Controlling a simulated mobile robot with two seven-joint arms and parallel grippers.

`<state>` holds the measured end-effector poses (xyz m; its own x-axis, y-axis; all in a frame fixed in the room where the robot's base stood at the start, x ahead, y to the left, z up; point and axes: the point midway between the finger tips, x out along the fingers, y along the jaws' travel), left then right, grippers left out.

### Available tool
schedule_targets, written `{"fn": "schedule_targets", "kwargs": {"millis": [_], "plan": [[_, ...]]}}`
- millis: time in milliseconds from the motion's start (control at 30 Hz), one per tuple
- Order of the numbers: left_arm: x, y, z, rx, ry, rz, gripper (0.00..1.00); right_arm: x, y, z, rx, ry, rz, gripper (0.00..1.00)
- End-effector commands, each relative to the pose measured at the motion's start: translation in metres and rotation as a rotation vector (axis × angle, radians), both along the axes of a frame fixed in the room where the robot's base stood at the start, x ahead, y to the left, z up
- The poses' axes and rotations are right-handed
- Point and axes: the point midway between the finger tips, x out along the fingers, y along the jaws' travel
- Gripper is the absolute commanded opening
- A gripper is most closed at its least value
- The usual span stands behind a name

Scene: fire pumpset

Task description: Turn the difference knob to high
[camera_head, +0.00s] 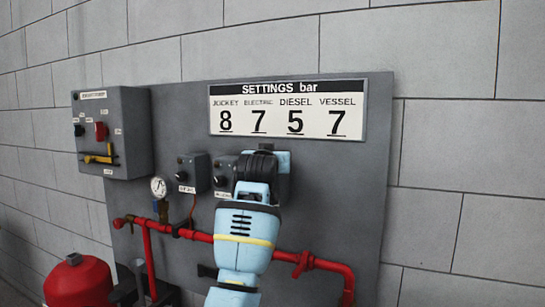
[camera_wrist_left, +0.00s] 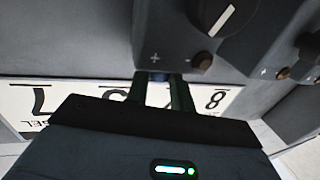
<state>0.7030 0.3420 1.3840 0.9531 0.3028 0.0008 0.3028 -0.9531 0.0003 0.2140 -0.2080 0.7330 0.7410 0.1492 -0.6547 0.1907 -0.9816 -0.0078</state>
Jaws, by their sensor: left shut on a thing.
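My left gripper (camera_head: 258,160) reaches up from below in the head view and covers much of the rightmost grey control box (camera_head: 284,185) on the panel. In the left wrist view, upside down, its two dark green fingers (camera_wrist_left: 160,86) are shut on a small bluish knob (camera_wrist_left: 160,76) at the edge of the nearest box (camera_wrist_left: 165,30). Plus and minus marks are printed beside it. A brown knob (camera_wrist_left: 202,60) is just right of the fingers, and a black dial (camera_wrist_left: 215,17) with a white pointer line is beyond it. The held knob's pointer is hidden. My right gripper is not in view.
Two more small boxes sit to the left, the left one (camera_head: 192,172) and the middle one (camera_head: 221,177). A settings sign (camera_head: 288,88) is above. A gauge (camera_head: 158,187), red pipes (camera_head: 200,236) and a larger switch box (camera_head: 128,132) are nearby.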

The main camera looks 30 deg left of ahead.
Motion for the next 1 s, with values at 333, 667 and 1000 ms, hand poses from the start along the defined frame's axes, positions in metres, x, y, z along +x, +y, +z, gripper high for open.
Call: {"fn": "schedule_targets", "kwargs": {"millis": [333,667,1000], "plan": [[-0.001,0.009,0.0,0.003,0.002,-0.253,0.01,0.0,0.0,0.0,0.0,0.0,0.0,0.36],[0.0,0.016,-0.002,0.002,0.005,-0.502,0.01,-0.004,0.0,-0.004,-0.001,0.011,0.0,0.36],[0.002,0.019,-0.004,-0.001,0.006,-0.704,0.01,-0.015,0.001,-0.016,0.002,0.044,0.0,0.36]]}}
